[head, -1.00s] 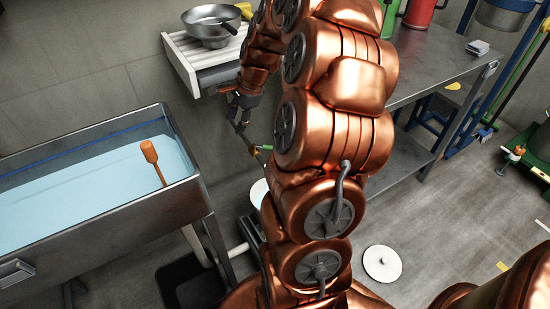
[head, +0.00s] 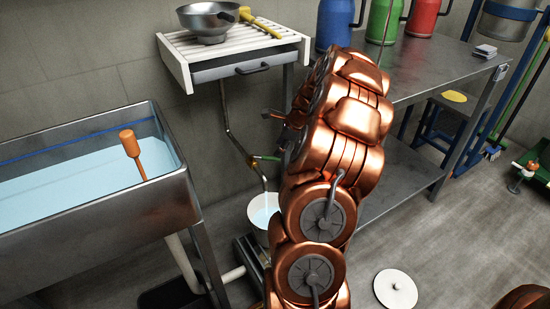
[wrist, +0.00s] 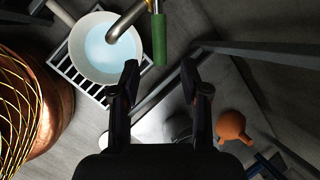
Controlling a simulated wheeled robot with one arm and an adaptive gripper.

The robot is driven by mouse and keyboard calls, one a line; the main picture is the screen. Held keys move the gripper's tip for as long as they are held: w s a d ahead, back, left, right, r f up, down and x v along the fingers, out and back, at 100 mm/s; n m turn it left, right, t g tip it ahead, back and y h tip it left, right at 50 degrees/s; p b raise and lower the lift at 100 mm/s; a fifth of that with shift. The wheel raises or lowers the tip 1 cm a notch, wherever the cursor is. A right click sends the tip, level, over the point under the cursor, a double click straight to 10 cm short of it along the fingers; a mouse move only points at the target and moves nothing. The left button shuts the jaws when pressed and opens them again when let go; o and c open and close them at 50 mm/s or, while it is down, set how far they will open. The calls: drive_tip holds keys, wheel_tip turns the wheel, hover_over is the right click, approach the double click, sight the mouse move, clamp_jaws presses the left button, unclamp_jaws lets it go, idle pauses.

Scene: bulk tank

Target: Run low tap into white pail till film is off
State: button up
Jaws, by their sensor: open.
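The white pail (head: 258,208) stands low between the tank and the bench, with pale blue liquid in it; it also shows in the wrist view (wrist: 75,66). The low tap is a bent metal pipe (head: 232,128) with a green lever (head: 266,157), its spout over the pail. In the wrist view the spout (wrist: 127,20) overhangs the pail and the green lever (wrist: 160,40) lies just beyond my fingertips, apart from them. My gripper (wrist: 162,82) is open and empty. I cannot make out a film or a clear running stream. My arm hides part of the head view.
A metal tank (head: 190,195) of pale blue liquid, with an orange-headed tool (head: 131,148), stands left. A slatted rack (head: 200,50) holds a metal bowl (head: 208,20). A steel bench (head: 425,85) bears several cans. A white lid (head: 395,290) lies on the floor. The pail sits on a grate (wrist: 66,72).

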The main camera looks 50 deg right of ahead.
sight(275, 158)
drive_tip(key=b+x, duration=0.1)
drive_tip(key=x, duration=0.5)
drive_tip(key=shift+b, duration=0.35)
drive_tip(key=shift+r, duration=0.1)
clamp_jaws()
